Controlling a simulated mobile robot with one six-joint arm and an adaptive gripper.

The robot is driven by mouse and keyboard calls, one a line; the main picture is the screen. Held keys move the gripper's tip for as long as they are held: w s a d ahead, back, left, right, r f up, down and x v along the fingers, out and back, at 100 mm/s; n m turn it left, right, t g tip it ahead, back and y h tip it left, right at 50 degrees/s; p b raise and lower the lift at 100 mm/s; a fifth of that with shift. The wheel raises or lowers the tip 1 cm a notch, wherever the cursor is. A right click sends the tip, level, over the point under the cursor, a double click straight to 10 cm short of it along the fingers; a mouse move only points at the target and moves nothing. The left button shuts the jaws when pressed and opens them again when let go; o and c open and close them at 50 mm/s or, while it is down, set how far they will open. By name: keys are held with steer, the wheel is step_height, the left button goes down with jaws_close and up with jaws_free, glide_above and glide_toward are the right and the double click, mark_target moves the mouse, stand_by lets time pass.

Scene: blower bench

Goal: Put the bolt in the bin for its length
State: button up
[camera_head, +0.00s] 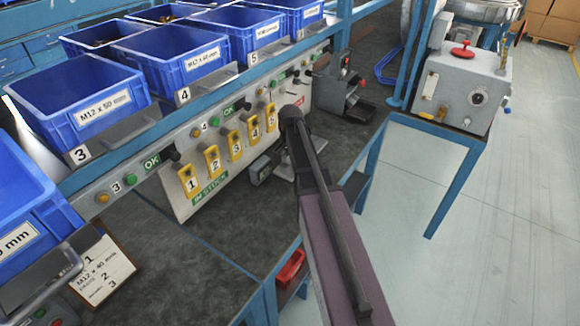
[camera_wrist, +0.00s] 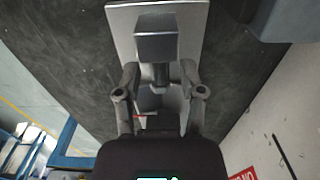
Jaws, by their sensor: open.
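My gripper (camera_wrist: 160,76) is open in the wrist view. Its two fingers stand either side of a short dark post below a grey metal block (camera_wrist: 155,38) on a pale metal plate (camera_wrist: 118,14). I cannot tell whether either finger touches it. No bolt can be made out clearly. In the head view my arm hides most of the gripper, near a small gauge (camera_head: 260,170) on the bench. Blue bins stand on the rack: one labelled M12 x 50 mm (camera_head: 97,107) above number 3, one (camera_head: 203,59) above 4 and one (camera_head: 254,30) above 5.
A sloped panel carries yellow numbered parts (camera_head: 212,162), green OK plates and knobs. A dark holder (camera_head: 345,88) and a grey machine (camera_head: 463,88) stand to the right. The dark bench top (camera_head: 190,260) is bare in front.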

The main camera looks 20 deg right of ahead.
steer(key=shift+c, duration=0.2)
jaws_close()
step_height(320, 180, up, 7)
steer(key=p, duration=0.7)
